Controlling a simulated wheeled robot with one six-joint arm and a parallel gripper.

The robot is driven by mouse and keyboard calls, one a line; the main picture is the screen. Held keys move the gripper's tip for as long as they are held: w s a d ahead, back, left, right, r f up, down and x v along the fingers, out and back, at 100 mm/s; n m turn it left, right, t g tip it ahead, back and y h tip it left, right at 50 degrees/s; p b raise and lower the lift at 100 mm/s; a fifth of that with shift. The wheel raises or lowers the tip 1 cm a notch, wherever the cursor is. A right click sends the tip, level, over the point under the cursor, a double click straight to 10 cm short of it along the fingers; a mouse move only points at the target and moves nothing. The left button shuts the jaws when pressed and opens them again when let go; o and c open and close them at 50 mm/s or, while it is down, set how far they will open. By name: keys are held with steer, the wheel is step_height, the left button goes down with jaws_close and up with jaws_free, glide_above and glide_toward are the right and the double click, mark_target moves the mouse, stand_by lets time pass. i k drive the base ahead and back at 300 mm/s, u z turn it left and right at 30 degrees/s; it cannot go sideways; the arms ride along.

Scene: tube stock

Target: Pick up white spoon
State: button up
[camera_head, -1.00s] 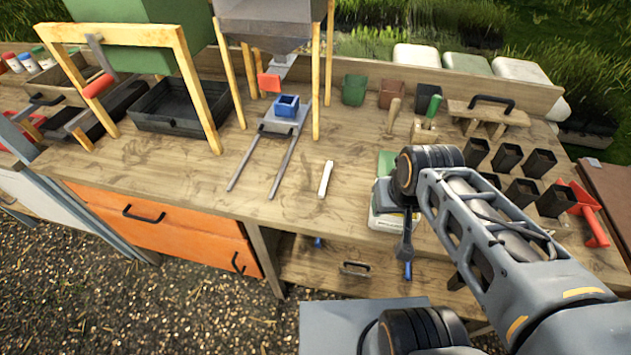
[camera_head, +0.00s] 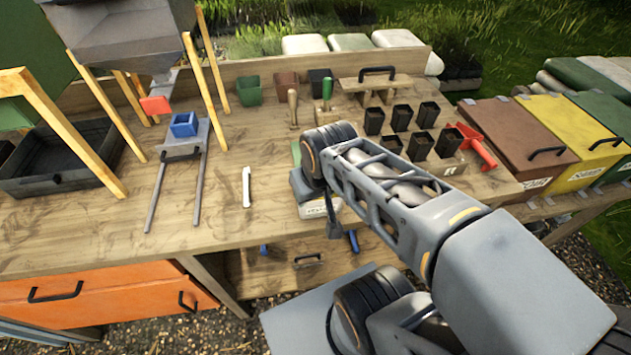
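A slim white piece (camera_head: 246,187), which I take for the white spoon, lies on the wooden workbench between the metal rails and my arm. It lies nearly lengthwise toward the front edge, and its bowl shape is too small to make out. My gripper (camera_head: 341,231) hangs at the end of my arm, over the bench's front edge, to the right of the spoon and apart from it. It is small and partly hidden by my arm, so I cannot tell whether its fingers are open. I see nothing held in it.
A white-labelled box (camera_head: 308,208) is partly hidden beside my arm. Several black pots (camera_head: 422,145) and a red scoop (camera_head: 478,147) lie right. Wooden frame legs (camera_head: 205,62) stand left. The bench around the spoon is clear.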

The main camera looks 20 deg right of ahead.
mark_target(246, 174)
steer(key=z, duration=2.05)
steer(key=k, duration=1.55)
steer(key=u, duration=1.85)
steer(key=i, duration=1)
